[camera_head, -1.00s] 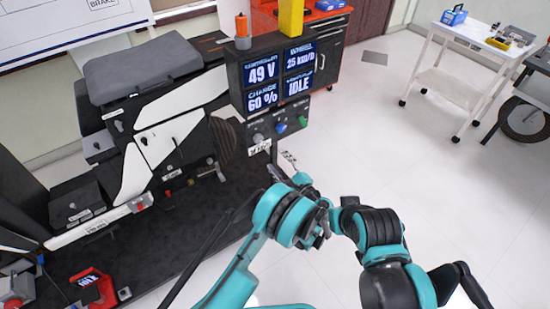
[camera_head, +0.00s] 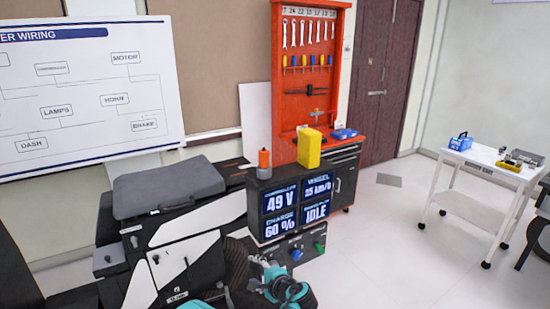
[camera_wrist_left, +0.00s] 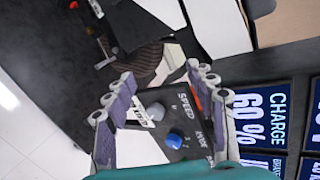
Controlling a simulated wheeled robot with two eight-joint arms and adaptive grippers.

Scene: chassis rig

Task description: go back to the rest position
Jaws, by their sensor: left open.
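My left gripper (camera_wrist_left: 158,72) is open in the left wrist view, its two finger rows spread apart with nothing held between them. Beyond the fingers lies a black control panel with a grey knob (camera_wrist_left: 155,112) and a blue knob (camera_wrist_left: 174,140). In the head view, part of my teal left arm (camera_head: 285,288) shows at the bottom edge, just below the panel; the fingers are hard to make out there. My right gripper is not in view.
The display box (camera_head: 258,207) reads 49 V, 60 % and IDLE. A grey seat (camera_head: 168,188) tops the chassis rig to its left. A yellow block (camera_head: 309,148) and an orange-topped cylinder (camera_head: 264,160) stand nearby. A white cart (camera_head: 470,205) stands right; floor between is clear.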

